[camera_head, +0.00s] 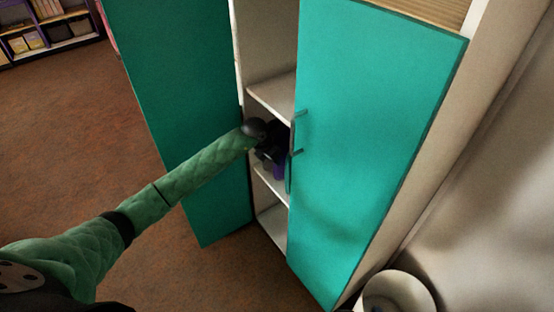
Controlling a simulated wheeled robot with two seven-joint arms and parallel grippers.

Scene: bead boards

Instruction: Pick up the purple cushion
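A dark purple thing, likely the cushion (279,170), shows in part on a middle shelf inside the cabinet (268,95). My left arm reaches in from the lower left. My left gripper (272,150) is dark and sits in the cabinet opening, right at the purple thing. Its fingers are in shadow and partly behind the right door, so I cannot tell whether they are open, shut or touching it. My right gripper is not in view.
Two teal doors stand open: the left door (190,110) and the right door (370,140) with its handles. The right door's edge is close beside my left gripper. White shelves (272,97) lie above and below it. Brown floor (85,125) is clear at left; a bookshelf (45,30) stands far back.

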